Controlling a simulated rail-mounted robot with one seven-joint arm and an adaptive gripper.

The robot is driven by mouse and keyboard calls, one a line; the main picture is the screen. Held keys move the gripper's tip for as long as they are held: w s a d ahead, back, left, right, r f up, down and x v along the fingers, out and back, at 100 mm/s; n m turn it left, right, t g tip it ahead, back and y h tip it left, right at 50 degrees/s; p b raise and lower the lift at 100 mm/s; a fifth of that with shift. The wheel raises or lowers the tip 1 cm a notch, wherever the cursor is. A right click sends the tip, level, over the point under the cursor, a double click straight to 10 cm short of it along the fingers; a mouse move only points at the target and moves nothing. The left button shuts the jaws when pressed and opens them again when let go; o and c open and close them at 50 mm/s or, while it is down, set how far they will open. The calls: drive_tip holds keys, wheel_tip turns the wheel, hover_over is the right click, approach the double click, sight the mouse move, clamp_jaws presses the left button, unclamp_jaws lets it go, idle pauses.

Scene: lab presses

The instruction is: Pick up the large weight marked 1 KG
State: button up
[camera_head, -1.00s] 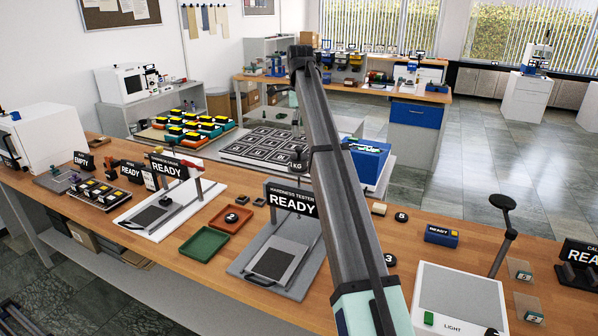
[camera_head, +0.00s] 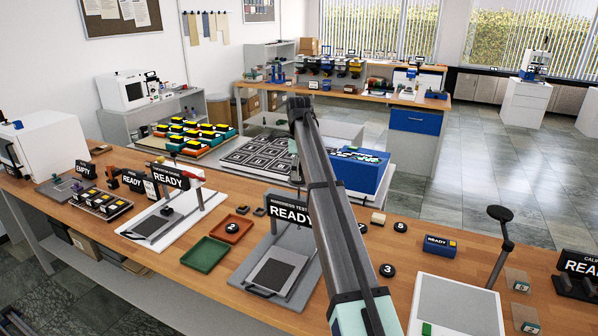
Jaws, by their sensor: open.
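My arm crosses the middle of the head view.
The hardness tester (camera_head: 275,270) with its READY sign stands in front of the weight. Green (camera_head: 205,254) and red (camera_head: 231,229) trays lie to its left. Small numbered black discs (camera_head: 388,270) lie right of my arm. A blue box (camera_head: 362,170) stands behind the bench.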

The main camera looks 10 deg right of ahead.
drive_tip(key=c, duration=1.7)
clamp_jaws()
drive_tip(key=shift+r, duration=0.1)
